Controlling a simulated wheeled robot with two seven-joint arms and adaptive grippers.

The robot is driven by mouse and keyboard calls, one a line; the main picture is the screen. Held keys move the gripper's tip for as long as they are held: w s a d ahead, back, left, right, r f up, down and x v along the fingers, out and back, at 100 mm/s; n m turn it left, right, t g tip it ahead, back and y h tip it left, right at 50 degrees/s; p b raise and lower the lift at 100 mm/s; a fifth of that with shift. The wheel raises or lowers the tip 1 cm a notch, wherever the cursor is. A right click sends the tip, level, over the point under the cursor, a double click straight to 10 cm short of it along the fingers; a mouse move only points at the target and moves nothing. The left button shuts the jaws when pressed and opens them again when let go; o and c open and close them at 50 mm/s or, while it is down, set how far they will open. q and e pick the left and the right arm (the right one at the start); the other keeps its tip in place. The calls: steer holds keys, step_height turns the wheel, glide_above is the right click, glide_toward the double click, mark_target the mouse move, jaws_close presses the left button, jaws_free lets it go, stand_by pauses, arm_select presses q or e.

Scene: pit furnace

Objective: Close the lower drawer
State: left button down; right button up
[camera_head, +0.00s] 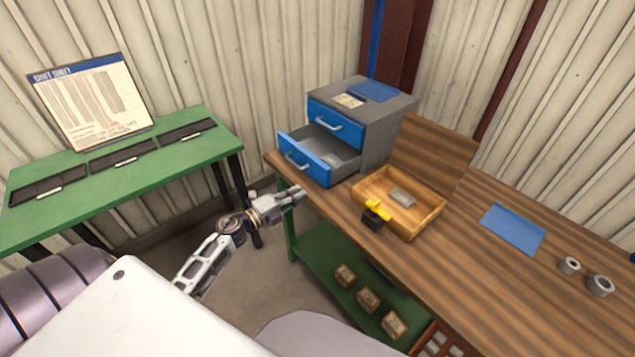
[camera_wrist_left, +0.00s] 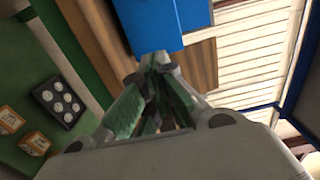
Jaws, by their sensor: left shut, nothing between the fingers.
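A grey cabinet (camera_head: 384,122) with two blue-fronted drawers stands on the wooden workbench. The lower drawer (camera_head: 305,160) is pulled out, and its grey inside shows with a small light item in it. The upper drawer (camera_head: 336,124) is closed. My left gripper (camera_head: 299,194) is shut and empty, in front of and a little below the lower drawer's front, apart from it in the head view. In the left wrist view the shut fingers (camera_wrist_left: 155,85) point at a blue surface (camera_wrist_left: 155,22), apparently the drawer front. My right gripper is not in view.
A blue sheet (camera_head: 512,229) and two metal rings lie farther right. A green table (camera_head: 120,180) stands left.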

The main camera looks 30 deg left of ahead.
mark_target(351, 162)
arm_select(q)
steer(key=shift+p+x, duration=0.45)
steer(key=shift+x, duration=3.9)
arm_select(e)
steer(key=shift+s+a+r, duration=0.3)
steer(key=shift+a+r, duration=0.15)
arm_select(q)
steer(key=shift+w, duration=0.2)
steer(key=shift+x, duration=0.75)
steer(key=b+x, duration=0.1)
steer(key=x, duration=1.1)
steer(key=shift+b+x, duration=0.4)
steer(key=shift+x, duration=0.45)
steer(key=shift+w+r, duration=0.1)
steer(key=shift+r, duration=0.05)
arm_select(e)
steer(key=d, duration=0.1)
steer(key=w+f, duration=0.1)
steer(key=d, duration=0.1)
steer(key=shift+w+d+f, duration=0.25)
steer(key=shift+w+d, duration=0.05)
